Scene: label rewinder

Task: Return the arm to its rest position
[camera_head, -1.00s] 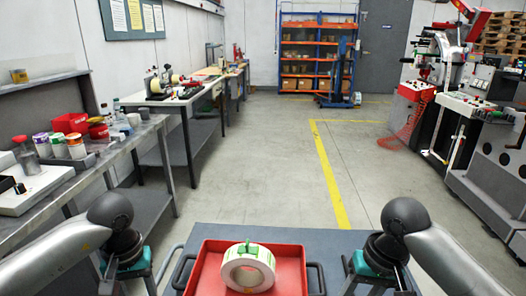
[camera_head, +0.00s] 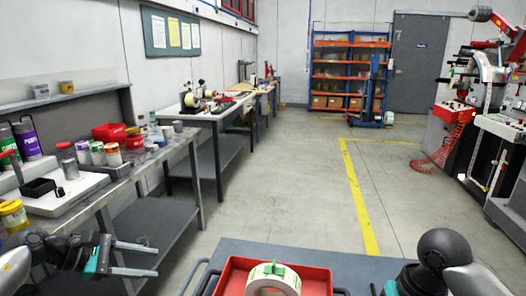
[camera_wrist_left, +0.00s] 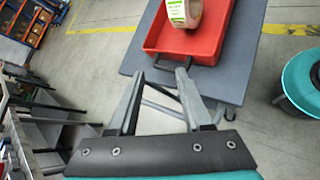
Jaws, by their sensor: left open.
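My left gripper (camera_head: 150,258) is at the lower left in the head view, pointing right, beside the workbench's near end. In the left wrist view its two fingers (camera_wrist_left: 158,76) stand apart with nothing between them. A red tray (camera_head: 228,275) on the grey cart top holds a white label roll (camera_head: 273,283) with a green piece on it. The tray (camera_wrist_left: 198,50) and roll (camera_wrist_left: 184,12) show beyond the fingers in the wrist view, apart from them. My right arm is at the lower right in the head view; its fingers are hidden or cut off.
A workbench (camera_head: 160,160) on the left carries a yellow pot (camera_head: 13,214), several cans and a red bin (camera_head: 109,132). A machine (camera_head: 490,125) stands at right. The floor (camera_head: 275,175) between is clear.

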